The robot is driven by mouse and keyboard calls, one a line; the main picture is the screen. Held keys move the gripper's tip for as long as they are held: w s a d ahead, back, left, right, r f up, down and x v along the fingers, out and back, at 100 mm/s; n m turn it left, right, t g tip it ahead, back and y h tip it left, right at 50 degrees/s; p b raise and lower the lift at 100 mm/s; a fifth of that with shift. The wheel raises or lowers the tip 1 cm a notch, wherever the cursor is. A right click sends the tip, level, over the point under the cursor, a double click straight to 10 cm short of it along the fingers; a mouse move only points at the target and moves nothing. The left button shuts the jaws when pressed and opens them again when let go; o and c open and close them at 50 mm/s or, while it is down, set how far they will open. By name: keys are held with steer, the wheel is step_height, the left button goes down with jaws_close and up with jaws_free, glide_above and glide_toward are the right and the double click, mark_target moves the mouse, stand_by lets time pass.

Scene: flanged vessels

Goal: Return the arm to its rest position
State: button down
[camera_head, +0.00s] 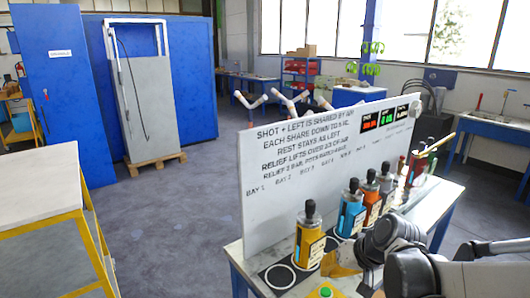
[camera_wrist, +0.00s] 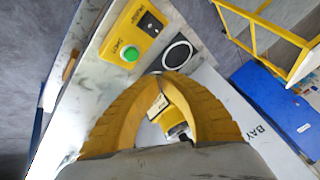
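My gripper (camera_head: 343,262) has yellow fingers and is low over the front of the bench, just right of the yellow vessel (camera_head: 310,243). The vessel stands upright with a black top and a pale label. In the wrist view, the fingertips of my gripper (camera_wrist: 166,78) come together at the top, with nothing seen between the tips. A gap stays between the fingers nearer the palm. The yellow vessel (camera_wrist: 172,117) shows through that gap, partly hidden by the fingers. My dark arm links cover the lower right of the head view.
Blue (camera_head: 351,211), orange (camera_head: 373,199) and further vessels stand in a row before the white sign board (camera_head: 300,190). An empty ring (camera_wrist: 178,54) and a yellow box with a green button (camera_wrist: 130,53) are close by. A yellow-framed table (camera_head: 40,190) stands left; floor between is clear.

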steer(key=s+d+r+t+h+b, duration=0.1)
steer(key=s+r+h+b, duration=0.2)
steer(key=s, duration=1.3)
steer(key=shift+s+d+r+n+t+h, duration=0.15)
steer(key=shift+s+r+n+t+h, duration=0.15)
steer(key=shift+s+r+h, duration=0.1)
